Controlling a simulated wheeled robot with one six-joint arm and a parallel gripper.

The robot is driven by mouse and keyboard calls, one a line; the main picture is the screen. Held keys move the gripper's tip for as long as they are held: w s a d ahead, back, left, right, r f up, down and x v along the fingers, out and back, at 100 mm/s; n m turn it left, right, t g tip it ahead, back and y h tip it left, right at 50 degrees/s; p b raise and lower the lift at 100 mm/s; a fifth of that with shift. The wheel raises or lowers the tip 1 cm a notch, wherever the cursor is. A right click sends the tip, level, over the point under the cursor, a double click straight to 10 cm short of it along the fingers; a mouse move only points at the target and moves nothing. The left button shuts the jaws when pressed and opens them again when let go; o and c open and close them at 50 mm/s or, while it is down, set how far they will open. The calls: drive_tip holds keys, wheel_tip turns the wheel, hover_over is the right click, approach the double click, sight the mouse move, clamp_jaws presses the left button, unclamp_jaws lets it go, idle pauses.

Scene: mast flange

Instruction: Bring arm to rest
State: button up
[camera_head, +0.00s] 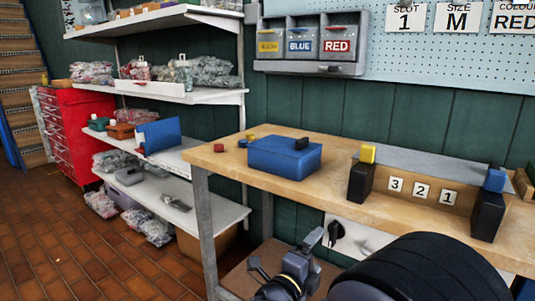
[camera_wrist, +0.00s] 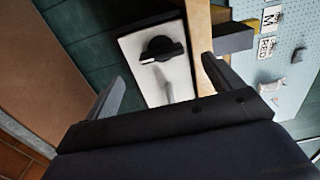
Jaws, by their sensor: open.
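My gripper (camera_head: 286,254) is low in front of the workbench (camera_head: 228,157), below its top, in the head view. In the wrist view my gripper (camera_wrist: 162,70) has its two fingers spread wide apart, with nothing held between them. Beyond the fingers is a white panel (camera_wrist: 127,45) with a black rotary knob (camera_wrist: 160,48). The panel also shows under the bench top in the head view (camera_head: 374,238), with its knob (camera_head: 336,232). My dark arm hides part of the bench's lower right side.
On the bench are a blue box (camera_head: 280,158), small red and yellow pieces, and two black blocks (camera_head: 360,182) (camera_head: 487,216) beside number tags. A lower bench shelf (camera_head: 250,272) is near my gripper. Loaded shelves (camera_head: 190,205) and a red cabinet (camera_head: 70,135) stand left. Brick floor at lower left is clear.

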sight(331, 236)
drive_tip(key=w+d+m+b, duration=0.1)
drive_tip(key=m+b, duration=0.1)
drive_tip(key=m, duration=0.2)
drive_tip(key=w+d+m+b, duration=0.2)
drive_tip(key=m, duration=0.3)
drive_tip(key=w+d+m+b, duration=0.1)
drive_tip(key=w+m+b, duration=0.1)
drive_tip(key=m, duration=0.3)
drive_tip(key=shift+w+d+r, duration=0.15)
drive_tip(key=shift+r, duration=0.15)
drive_tip(key=shift+m, duration=2)
